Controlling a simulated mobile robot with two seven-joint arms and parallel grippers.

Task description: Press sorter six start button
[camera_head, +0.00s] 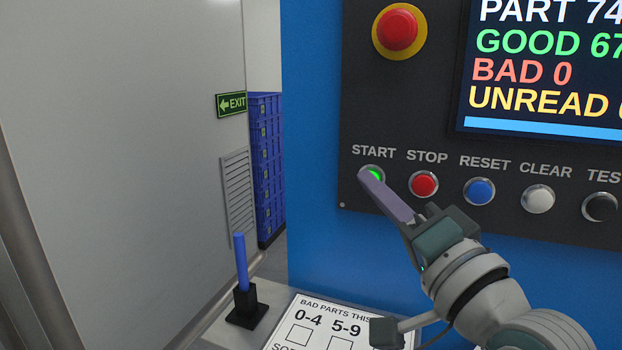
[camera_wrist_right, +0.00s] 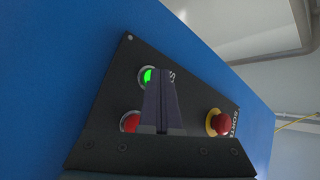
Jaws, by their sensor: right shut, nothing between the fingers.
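The green start button (camera_head: 376,175) sits under the START label on the dark control panel (camera_head: 400,110) of the blue machine. It glows green and is partly hidden by my right gripper (camera_head: 365,176), whose fingertips overlap it in the head view. My right gripper is shut with nothing in it. In the right wrist view the lit start button (camera_wrist_right: 147,76) shows just beside the closed fingers (camera_wrist_right: 159,75). I cannot tell whether the fingertips touch it. My left gripper is not in view.
Right of start are the red stop button (camera_head: 424,184), blue reset button (camera_head: 479,191) and white clear button (camera_head: 538,199). A red emergency stop (camera_head: 398,31) is above. A screen (camera_head: 545,70) reads BAD 0. Below are a paper sheet (camera_head: 292,316) and a blue pen in a stand (camera_head: 242,265).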

